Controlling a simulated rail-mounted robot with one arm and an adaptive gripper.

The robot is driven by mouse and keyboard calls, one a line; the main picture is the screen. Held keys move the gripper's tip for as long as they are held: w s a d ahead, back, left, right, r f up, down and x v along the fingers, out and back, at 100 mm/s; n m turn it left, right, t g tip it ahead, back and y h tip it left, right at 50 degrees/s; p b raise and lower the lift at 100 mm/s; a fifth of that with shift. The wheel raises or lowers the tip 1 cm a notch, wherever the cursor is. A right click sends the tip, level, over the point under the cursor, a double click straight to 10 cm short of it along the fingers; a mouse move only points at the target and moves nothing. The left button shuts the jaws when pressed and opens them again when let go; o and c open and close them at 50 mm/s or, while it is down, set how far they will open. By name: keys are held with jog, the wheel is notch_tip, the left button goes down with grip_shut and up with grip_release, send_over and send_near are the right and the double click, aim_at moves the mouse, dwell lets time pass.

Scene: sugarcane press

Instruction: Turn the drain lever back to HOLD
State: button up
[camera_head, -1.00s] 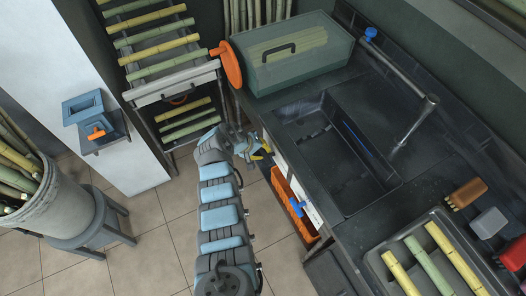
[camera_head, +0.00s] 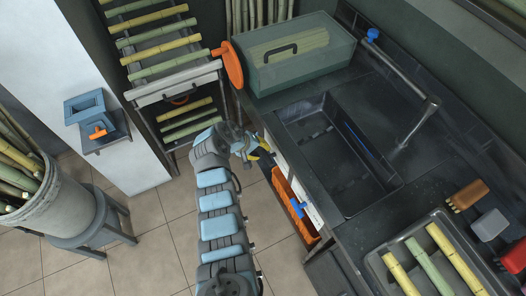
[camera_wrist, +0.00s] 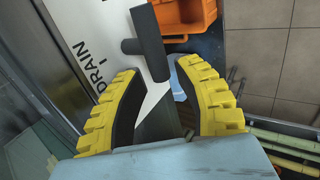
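The drain lever (camera_wrist: 147,45) is a black T-shaped handle in the wrist view, in front of a white panel (camera_wrist: 85,25) printed "DRAIN". Its lower end reaches into the gap between my fingertips; I cannot tell whether they touch it. My gripper (camera_wrist: 158,72) has its two yellow-and-black fingers spread, one on each side of that end. In the head view my gripper (camera_head: 263,156) is at the counter's front, left of the sink. The lever cannot be made out there, and any HOLD marking is not readable.
An orange bin (camera_head: 284,190) sits below the counter front, close to my gripper, with a blue handle (camera_head: 298,208) beside it. The sink (camera_head: 335,160) and green-lidded box (camera_head: 290,60) are on the counter. Open tiled floor (camera_head: 165,225) lies left of my arm.

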jog(key=v, duration=0.9)
jog(key=shift+r, duration=0.2)
jog(key=shift+a, duration=0.1)
